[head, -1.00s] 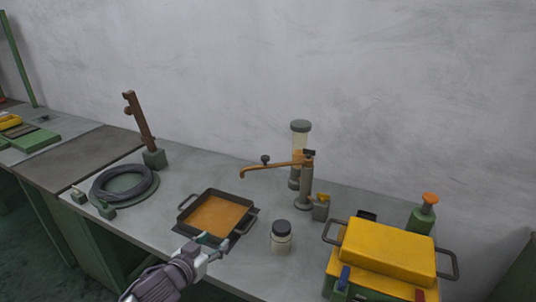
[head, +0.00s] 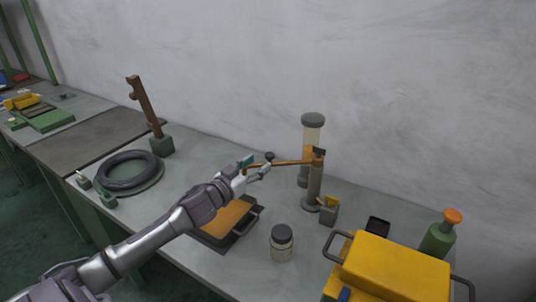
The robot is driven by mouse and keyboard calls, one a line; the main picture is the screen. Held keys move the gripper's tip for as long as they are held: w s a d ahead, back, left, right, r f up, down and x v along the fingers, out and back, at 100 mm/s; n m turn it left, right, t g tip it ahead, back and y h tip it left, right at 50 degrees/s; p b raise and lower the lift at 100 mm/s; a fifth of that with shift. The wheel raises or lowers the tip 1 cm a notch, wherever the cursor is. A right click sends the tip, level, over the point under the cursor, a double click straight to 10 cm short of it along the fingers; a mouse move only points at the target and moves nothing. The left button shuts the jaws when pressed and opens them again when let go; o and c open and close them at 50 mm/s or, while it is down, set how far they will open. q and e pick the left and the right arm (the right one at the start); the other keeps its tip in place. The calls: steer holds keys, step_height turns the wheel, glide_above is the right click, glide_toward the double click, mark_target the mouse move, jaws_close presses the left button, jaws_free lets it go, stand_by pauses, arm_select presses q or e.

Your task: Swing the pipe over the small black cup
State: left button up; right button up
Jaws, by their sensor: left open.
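The orange-brown pipe (head: 292,162) reaches left from the top of a grey post (head: 314,186), with a dark knob on it. My left gripper (head: 256,167) is open at the pipe's free left end, its fingertips close around that end. I cannot tell whether they touch the pipe. The small black cup (head: 377,226) stands right of the post, partly hidden behind the yellow case. The pipe points away from the cup, towards the tray side. My right gripper is out of view.
My left arm passes over a dark tray (head: 246,228) with an orange inside. A black-lidded jar (head: 281,244) stands in front of the post. A yellow case (head: 391,267) and a green bottle (head: 438,240) are at the right. A coiled hose (head: 128,169) lies left.

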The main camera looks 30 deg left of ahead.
mark_target(267, 157)
arm_select(q)
steer(key=w+p, duration=0.1)
steer(key=w, duration=0.4)
steer(key=shift+w+d+r, duration=0.1)
steer(key=shift+d, duration=0.05)
steer(key=c, duration=0.6)
jaws_close()
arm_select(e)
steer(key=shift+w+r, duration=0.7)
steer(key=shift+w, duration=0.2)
